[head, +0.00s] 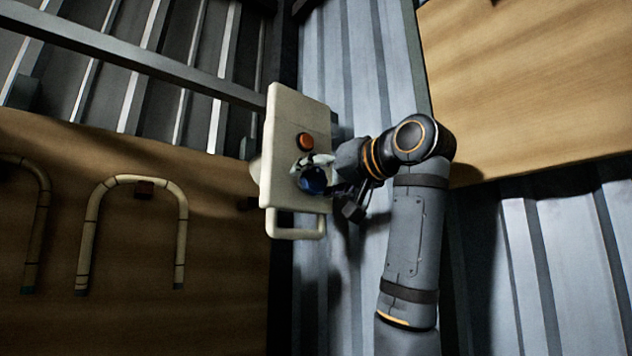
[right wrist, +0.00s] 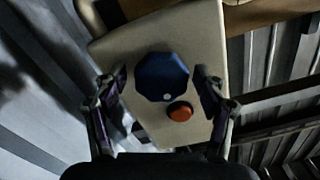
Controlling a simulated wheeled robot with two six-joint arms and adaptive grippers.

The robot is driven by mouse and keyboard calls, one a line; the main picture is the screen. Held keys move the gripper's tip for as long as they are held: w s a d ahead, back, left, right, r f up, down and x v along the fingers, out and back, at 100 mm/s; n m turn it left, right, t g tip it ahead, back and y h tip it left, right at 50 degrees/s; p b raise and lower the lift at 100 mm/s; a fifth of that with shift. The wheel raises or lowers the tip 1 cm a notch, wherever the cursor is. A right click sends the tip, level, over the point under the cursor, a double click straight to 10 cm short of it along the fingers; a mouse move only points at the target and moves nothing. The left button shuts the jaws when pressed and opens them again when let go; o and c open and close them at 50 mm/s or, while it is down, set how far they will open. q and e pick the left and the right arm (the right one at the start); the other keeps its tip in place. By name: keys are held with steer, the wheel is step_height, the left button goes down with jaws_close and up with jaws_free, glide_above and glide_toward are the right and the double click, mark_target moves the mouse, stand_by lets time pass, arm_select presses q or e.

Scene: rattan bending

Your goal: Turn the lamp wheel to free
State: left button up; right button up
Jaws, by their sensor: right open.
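The lamp wheel (head: 313,180) is a dark blue knob on the face of a cream panel (head: 284,112). In the right wrist view the wheel (right wrist: 161,76) looks many-sided, with a small white dot near its rim on the side toward an orange-red button (right wrist: 180,111). The button (head: 305,141) sits above the wheel in the head view. My right gripper (head: 333,187) is open in front of the panel, its fingers partly hiding the wheel. In the right wrist view its fingers (right wrist: 162,82) stand on either side of the wheel; I cannot tell whether they touch it. My left gripper is not in view.
A cream handle (head: 297,232) sticks out below the panel. Bent rattan canes (head: 132,181) hang on a wooden board (head: 130,260) at left. A metal beam (head: 130,52) runs behind the panel. A plywood sheet (head: 540,75) is at the upper right. Corrugated metal walls stand behind.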

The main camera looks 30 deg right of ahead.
steer(key=s, duration=0.7)
steer(key=shift+d, duration=0.35)
steer(key=shift+w, duration=0.1)
